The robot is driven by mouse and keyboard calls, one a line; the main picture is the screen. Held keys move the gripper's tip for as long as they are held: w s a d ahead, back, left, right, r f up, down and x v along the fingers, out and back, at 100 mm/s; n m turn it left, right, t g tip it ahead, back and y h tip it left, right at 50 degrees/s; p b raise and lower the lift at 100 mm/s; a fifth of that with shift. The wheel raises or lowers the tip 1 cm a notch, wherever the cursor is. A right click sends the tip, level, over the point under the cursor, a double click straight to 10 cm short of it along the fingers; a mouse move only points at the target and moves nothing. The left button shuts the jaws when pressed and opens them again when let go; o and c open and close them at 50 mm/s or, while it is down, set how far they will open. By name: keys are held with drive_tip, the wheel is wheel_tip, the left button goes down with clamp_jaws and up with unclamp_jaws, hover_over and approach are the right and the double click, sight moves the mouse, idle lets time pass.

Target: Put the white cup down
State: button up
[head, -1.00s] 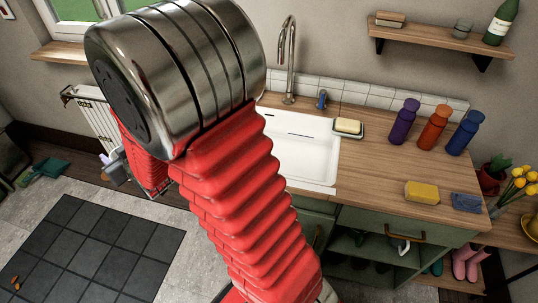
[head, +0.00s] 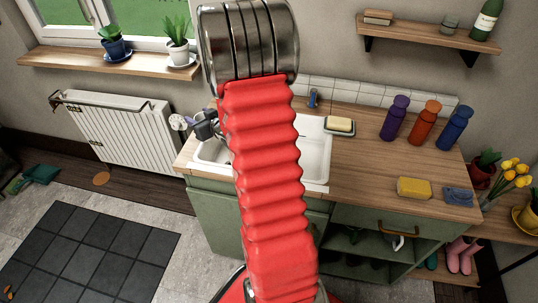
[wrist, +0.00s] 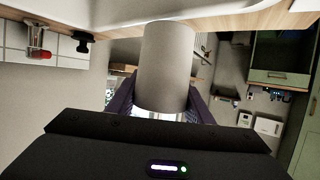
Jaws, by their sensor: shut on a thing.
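The white cup (wrist: 165,65) is in my gripper (wrist: 163,102), between its two dark fingers in the wrist view. It looks like a plain pale cylinder there. In the head view my gripper (head: 204,126) shows small, left of my red arm, over the left end of the sink counter. The pale cup (head: 178,122) shows at its left side. My arm hides part of the gripper. I cannot tell whether the cup touches any surface.
The white sink (head: 314,150) is partly behind my arm. Soap in a dish (head: 340,125), purple, orange and blue bottles (head: 424,121), a yellow sponge (head: 414,188) and a blue cloth (head: 458,196) stand on the counter (head: 365,165). A radiator (head: 125,135) is at left.

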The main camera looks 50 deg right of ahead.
drive_tip(key=s+d+f+h, duration=0.1)
drive_tip(key=s+d+f, duration=0.1)
drive_tip(key=s+d, duration=0.5)
drive_tip(key=s+d+f+m, duration=0.1)
drive_tip(key=s+d+f, duration=0.1)
drive_tip(key=s+d, duration=0.5)
drive_tip(key=d, duration=0.3)
drive_tip(key=shift+s+f+g+h, duration=0.15)
drive_tip(key=shift+f+g+h, duration=0.15)
drive_tip(key=shift+f+h, duration=0.1)
drive_tip(key=shift+d, duration=0.1)
drive_tip(key=shift+f, duration=2.9)
drive_tip(key=shift+f, duration=2.1)
drive_tip(key=shift+m, duration=0.3)
